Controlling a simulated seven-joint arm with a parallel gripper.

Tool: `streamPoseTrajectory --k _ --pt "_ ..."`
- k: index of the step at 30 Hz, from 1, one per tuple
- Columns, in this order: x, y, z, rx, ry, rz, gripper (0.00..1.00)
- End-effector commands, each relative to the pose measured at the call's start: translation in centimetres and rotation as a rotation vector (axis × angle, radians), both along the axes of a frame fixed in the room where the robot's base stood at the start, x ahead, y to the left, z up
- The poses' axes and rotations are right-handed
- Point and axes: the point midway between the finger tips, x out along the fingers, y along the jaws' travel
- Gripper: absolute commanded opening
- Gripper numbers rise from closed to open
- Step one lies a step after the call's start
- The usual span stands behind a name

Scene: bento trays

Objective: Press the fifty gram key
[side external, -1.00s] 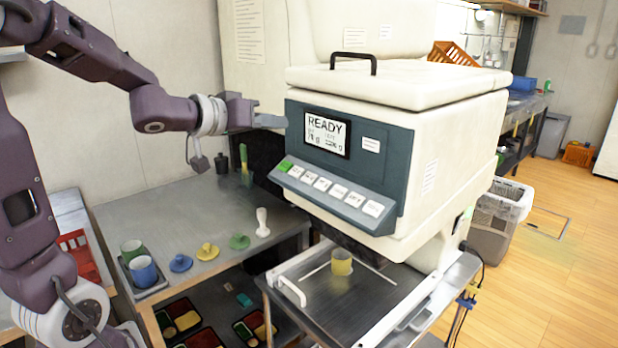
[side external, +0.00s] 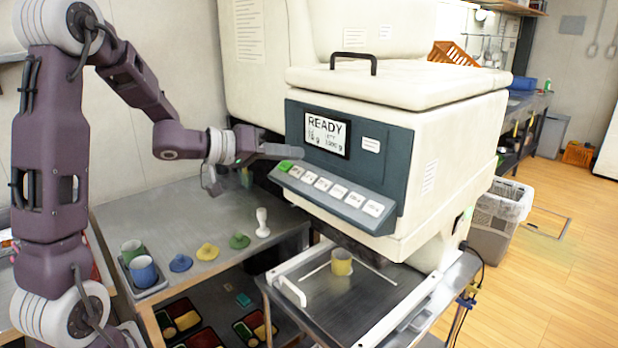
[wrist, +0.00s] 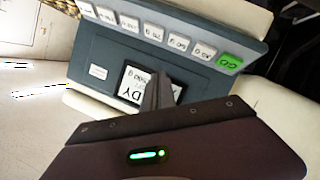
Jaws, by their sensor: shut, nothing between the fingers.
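The portioning machine (side external: 430,150) has a dark panel with a lit display (side external: 327,134) reading READY. Below it is a sloped row of keys: a green key (side external: 286,166) at the left end, then several white keys. The white key beside the green one (side external: 296,171) appears to be the fifty gram key; it also shows in the wrist view (wrist: 203,53), but its small print is hard to read. My gripper (side external: 300,152) is shut and empty, its tips near the panel, just above the left end of the key row. In the wrist view the fingers (wrist: 161,88) overlap the display.
A yellow cup (side external: 341,262) stands on the metal platform (side external: 370,300) under the machine. The side table (side external: 215,220) holds a green cup (side external: 132,250), a blue cup (side external: 143,271), small coloured knobbed pieces and a white stamp-like piece (side external: 262,222). Bento trays lie below.

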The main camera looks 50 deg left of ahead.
Motion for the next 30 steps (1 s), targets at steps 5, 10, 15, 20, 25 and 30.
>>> streamPoseTrajectory --k 5,10,15,20,25,30 --pt "1.2 0.0 -2.2 -0.001 0.003 0.001 0.0" --pt "1.9 0.0 -3.4 0.001 0.002 0.001 0.0" --pt "2.1 0.0 -3.7 0.002 0.0 0.003 0.0" --pt "2.1 0.0 -3.7 0.002 0.0 0.002 0.0" --pt "2.1 0.0 -3.6 0.002 0.0 0.002 0.0" --pt "2.1 0.0 -3.6 0.002 0.0 0.002 0.0"
